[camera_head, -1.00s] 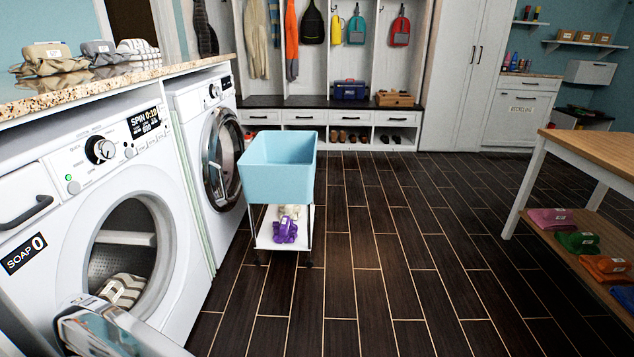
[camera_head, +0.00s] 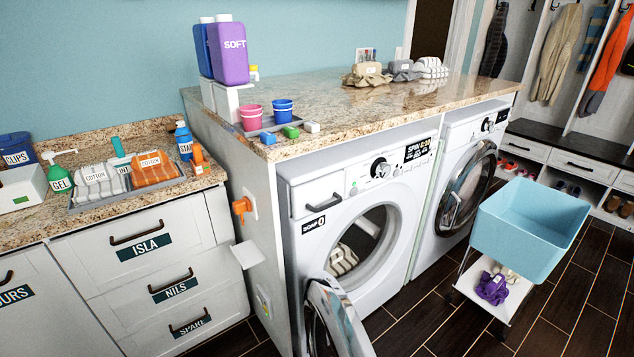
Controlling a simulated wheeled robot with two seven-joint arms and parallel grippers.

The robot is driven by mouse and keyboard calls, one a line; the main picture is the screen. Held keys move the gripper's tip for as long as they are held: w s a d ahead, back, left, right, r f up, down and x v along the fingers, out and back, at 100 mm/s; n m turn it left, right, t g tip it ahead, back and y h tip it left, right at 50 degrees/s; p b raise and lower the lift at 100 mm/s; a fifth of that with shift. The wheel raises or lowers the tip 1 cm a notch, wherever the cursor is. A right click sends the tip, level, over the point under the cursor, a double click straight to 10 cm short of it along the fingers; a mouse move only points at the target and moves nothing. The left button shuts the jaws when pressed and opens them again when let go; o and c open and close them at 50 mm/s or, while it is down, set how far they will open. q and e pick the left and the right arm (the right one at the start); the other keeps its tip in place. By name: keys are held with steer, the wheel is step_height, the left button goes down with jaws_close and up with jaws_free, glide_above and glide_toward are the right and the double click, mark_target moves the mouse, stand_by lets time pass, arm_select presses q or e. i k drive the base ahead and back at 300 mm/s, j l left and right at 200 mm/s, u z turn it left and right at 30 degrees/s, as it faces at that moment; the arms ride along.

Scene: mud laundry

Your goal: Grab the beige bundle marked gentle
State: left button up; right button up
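A beige bundle (camera_head: 367,74) with a pale tag lies on the granite counter (camera_head: 340,104) above the washers, toward the back. The tag's writing is too small to read. A grey bundle (camera_head: 402,70) and a white striped bundle (camera_head: 431,68) lie in a row to its right. Neither of my grippers is in view.
The front washer's door (camera_head: 335,322) hangs open, with a striped cloth (camera_head: 342,260) in the drum. A blue cart (camera_head: 528,232) stands at the right, a purple bundle (camera_head: 492,288) on its lower shelf. Purple SOFT bottle (camera_head: 230,55) and cups (camera_head: 283,110) occupy the counter's left end.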

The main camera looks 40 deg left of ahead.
mark_target(343, 260)
steer(key=u, duration=1.2)
